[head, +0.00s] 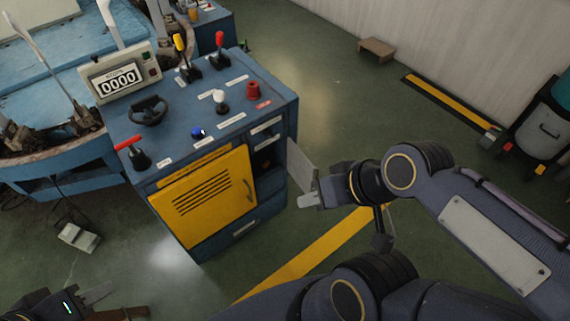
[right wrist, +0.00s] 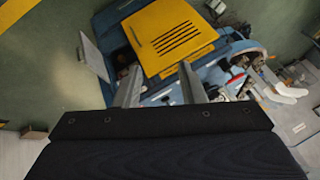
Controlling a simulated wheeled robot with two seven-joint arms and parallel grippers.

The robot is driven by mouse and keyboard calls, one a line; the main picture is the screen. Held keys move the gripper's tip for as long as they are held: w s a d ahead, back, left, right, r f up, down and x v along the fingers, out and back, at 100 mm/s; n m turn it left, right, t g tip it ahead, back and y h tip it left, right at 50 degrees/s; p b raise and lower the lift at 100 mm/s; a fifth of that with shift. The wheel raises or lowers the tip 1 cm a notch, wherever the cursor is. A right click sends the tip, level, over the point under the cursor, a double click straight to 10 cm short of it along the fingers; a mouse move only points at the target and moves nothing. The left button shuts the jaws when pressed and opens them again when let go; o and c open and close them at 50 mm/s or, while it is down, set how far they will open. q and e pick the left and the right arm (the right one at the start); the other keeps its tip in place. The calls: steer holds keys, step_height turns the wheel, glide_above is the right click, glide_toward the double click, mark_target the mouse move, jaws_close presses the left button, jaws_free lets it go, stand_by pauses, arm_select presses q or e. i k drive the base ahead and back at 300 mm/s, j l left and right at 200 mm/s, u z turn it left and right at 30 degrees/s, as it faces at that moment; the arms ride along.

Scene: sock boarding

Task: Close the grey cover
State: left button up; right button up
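The grey cover (head: 299,166) is a flat panel standing open, swung out from the right side of the blue cabinet (head: 220,140). A dark opening (head: 264,158) shows beside it. In the right wrist view the cover (right wrist: 94,54) lies to the left of my fingers. My right gripper (head: 313,194) is close to the cover's outer lower edge in the head view; its fingers (right wrist: 160,88) are apart with nothing between them. I cannot tell whether a finger touches the cover. My left gripper (head: 112,302) is open and empty at the bottom left, away from the cabinet.
The cabinet has a yellow door (head: 205,197), shut, and levers, knobs and a counter display (head: 120,80) on top. A blue machine (head: 50,90) stands at the left. Green floor with a yellow stripe (head: 315,255) lies in front. A dark cart (head: 543,130) stands far right.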

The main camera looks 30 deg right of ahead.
mark_target(298, 166)
steer(key=l+u, duration=0.4)
steer(key=l, duration=0.4)
steer(key=l+u, duration=0.4)
steer(key=l, duration=0.4)
steer(key=k+l, duration=0.1)
steer(key=l, duration=0.85)
steer(key=k+l, duration=0.15)
steer(key=l, duration=0.35)
steer(key=u, duration=0.05)
